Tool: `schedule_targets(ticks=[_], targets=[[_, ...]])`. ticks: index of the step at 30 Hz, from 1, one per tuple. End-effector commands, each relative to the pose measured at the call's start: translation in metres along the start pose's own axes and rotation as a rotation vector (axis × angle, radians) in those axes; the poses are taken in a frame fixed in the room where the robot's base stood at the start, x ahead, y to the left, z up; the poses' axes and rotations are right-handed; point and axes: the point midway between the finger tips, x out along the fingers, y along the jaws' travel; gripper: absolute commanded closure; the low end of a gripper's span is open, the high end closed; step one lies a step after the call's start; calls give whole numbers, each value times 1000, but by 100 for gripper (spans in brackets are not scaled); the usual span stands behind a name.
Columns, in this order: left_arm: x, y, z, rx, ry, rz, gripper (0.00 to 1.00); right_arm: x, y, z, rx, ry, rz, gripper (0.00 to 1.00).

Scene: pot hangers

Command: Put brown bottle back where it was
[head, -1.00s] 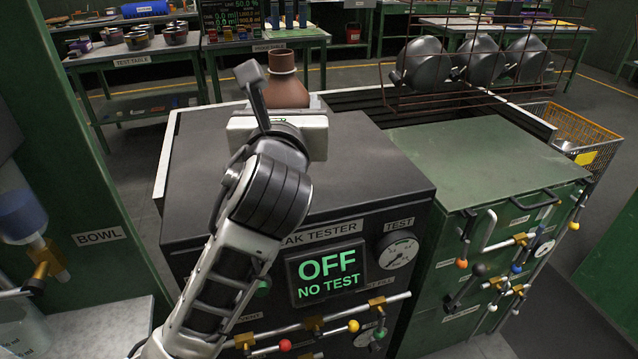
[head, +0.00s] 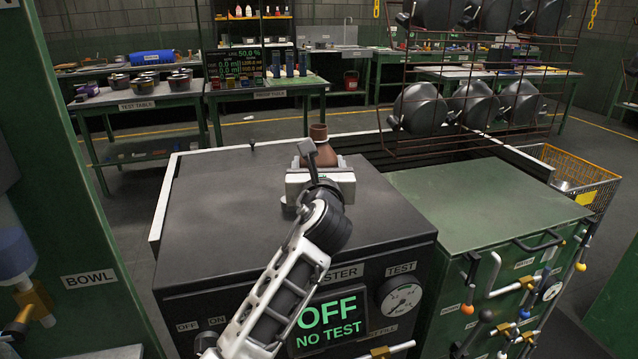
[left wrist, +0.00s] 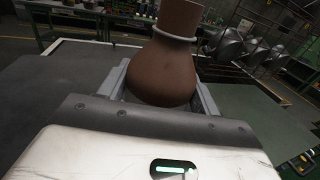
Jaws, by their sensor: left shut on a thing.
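The brown bottle (head: 318,146) is over the dark top of the leak tester (head: 240,200), near its back middle. It looks roughly upright. In the left wrist view the bottle (left wrist: 165,68) is large, with a round body and a neck that carries a light ring. My left gripper (head: 318,166) is shut on the bottle, with a jaw on each side of its body. Whether its base touches the tester top is hidden behind the gripper. My right gripper is not in view.
A green cabinet (head: 470,200) with valve levers adjoins on the right. Hanging pots (head: 420,108) are on a rack (head: 400,150) behind it. A wire basket (head: 582,178) stands at far right. The test table (head: 100,99) is at the back left. The tester top's left side is clear.

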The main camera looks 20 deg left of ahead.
Motion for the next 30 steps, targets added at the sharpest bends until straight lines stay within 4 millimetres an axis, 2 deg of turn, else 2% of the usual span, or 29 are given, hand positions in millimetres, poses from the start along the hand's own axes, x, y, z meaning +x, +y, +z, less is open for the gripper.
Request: schedule_targets(ticks=[7, 18, 19, 21, 30], targets=[[2, -1, -32, 1, 1, 0, 66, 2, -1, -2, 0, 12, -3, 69], [2, -1, -36, 2, -1, -1, 66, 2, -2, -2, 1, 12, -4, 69], [2, -1, -37, 3, 1, 0, 34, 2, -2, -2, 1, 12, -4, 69], [2, -1, -37, 2, 1, 0, 15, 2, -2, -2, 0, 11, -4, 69], [2, -1, -36, 1, 1, 0, 15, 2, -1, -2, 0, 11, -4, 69]])
